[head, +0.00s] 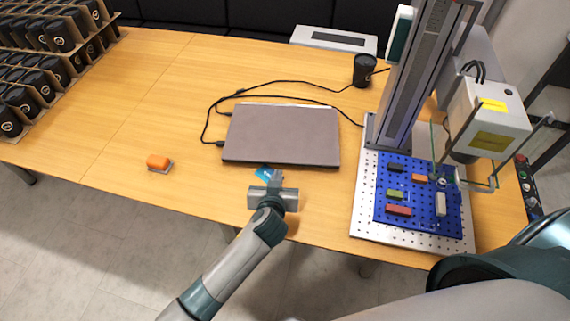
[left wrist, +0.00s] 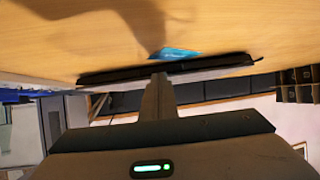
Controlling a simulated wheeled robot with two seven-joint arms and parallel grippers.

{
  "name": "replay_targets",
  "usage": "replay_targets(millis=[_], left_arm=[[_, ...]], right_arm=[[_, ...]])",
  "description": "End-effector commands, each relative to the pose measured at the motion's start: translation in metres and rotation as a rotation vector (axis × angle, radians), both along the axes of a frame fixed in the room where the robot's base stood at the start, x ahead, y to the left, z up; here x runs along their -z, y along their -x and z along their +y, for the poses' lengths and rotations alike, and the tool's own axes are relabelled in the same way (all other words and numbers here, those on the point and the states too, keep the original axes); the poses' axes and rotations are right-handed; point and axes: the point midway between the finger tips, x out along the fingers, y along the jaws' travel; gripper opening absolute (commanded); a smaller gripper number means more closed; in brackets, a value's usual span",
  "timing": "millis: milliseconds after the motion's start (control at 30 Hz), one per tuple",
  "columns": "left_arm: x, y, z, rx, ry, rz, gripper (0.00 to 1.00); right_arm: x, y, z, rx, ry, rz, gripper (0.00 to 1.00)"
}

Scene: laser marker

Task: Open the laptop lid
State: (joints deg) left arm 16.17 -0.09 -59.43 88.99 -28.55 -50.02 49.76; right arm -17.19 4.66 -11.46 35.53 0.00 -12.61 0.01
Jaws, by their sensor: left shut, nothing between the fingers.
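The laptop (head: 283,135) lies closed on the wooden table, its grey-brown lid flat and its front edge facing me. My left gripper (head: 277,174) is at the laptop's near edge, just right of a small blue item (head: 264,172). Its fingers are shut with nothing between them. In the left wrist view the fingers (left wrist: 158,80) point at the laptop's thin dark edge (left wrist: 105,76), and the blue item (left wrist: 174,53) lies beside that edge. I cannot tell whether the fingertips touch the laptop. My right gripper is not in view.
Black cables run from the laptop's left side around behind it. A laser marker (head: 490,120) with a blue pegboard (head: 430,215) stands to the right. A black cup (head: 363,70) is behind, and an orange block (head: 158,161) is at left.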

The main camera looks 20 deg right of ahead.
Motion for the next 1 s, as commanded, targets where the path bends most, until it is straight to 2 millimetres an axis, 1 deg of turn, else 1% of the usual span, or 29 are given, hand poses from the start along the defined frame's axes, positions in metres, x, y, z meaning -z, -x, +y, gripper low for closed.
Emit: replay_targets(millis=[33,100,467,1000], left_arm=[[0.005,-0.001,-0.001,0.0,0.0,0.001,0.0],[0.008,-0.002,-0.002,0.0,0.002,0.002,0.0],[0.023,-0.009,-0.004,0.0,0.0,0.001,0.0],[0.024,-0.011,-0.005,0.0,0.0,0.0,0.0]], right_arm=[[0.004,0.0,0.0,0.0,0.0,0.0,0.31],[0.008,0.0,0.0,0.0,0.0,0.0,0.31],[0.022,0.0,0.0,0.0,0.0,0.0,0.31],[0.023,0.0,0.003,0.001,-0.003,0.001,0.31]])
